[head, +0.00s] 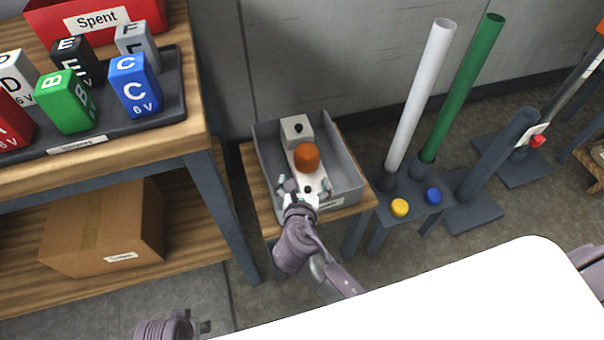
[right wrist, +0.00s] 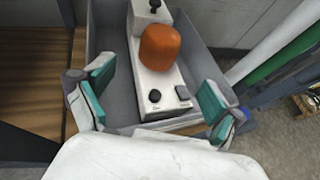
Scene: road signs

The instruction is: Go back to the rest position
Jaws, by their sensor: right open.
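My right gripper (head: 305,188) is open over the near end of a grey tray (head: 353,172). In the right wrist view its two teal-padded fingers (right wrist: 157,90) are spread wide with nothing held between them. A pale device with an orange dome (head: 307,157) lies in the tray, just beyond the fingers. The device body (right wrist: 152,84) has a dark knob and a dark square button at its near end. Part of my left arm shows at the bottom edge of the head view; its finger state is unclear.
The tray stands on a small wooden table (head: 252,180). Shelving with lettered 6V blocks (head: 64,102), a red Spent bin (head: 95,22) and a cardboard box (head: 103,228) stands left. White (head: 420,95) and green (head: 462,85) tubes rise close by on the right.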

